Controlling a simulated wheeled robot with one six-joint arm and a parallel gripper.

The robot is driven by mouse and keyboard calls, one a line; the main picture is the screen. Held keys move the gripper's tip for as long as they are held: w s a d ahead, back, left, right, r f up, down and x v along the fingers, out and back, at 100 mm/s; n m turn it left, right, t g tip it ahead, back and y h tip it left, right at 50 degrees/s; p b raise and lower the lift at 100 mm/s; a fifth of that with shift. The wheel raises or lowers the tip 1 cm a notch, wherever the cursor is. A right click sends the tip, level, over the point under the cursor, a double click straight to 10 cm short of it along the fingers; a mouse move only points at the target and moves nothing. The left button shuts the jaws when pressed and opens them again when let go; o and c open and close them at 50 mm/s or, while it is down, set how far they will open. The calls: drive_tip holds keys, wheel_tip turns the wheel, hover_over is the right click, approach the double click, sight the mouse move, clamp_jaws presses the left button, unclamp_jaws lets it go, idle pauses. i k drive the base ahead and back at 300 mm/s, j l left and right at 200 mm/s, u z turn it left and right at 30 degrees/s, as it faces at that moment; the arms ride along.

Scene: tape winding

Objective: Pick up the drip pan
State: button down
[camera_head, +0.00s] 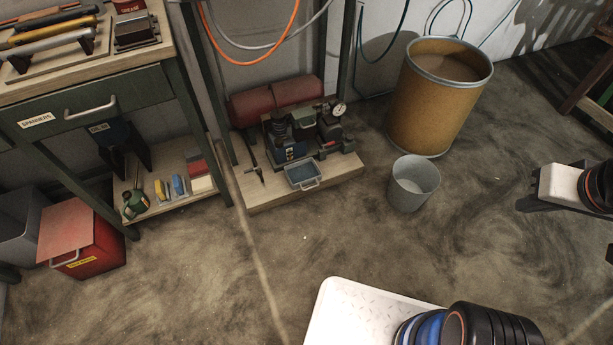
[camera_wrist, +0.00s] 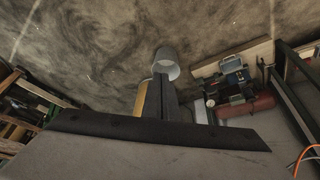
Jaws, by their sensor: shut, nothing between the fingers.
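The drip pan (camera_head: 303,174) is a small grey-blue rectangular tray with a handle at its front. It sits upright on the front of a low wooden board, just before a compressor (camera_head: 305,130). In the wrist view the pan (camera_wrist: 232,63) is small, near the board's edge, with the picture roughly upside down. My gripper (camera_wrist: 163,77) shows in the wrist view as two dark fingers close together, with nothing between them. It is well apart from the pan, which lies to the right of the fingers. In the head view my arm is at the right edge; I cannot make out the fingertips clearly.
A grey bucket (camera_head: 413,183) and a tan drum (camera_head: 437,95) stand right of the board. A workbench (camera_head: 95,85) with a lower shelf stands left, with a red box (camera_head: 80,240) beside it. Bench legs and hanging hoses flank the compressor. The floor before the board is clear.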

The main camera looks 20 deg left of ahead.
sight(299, 174)
drive_tip(key=i+l+u, duration=0.1)
drive_tip(key=i, duration=0.25)
drive_tip(key=i+l+u, duration=0.15)
drive_tip(key=i+l, duration=0.15)
drive_tip(key=u, duration=1.65)
drive_tip(key=i+l, duration=0.05)
drive_tip(key=l, duration=0.05)
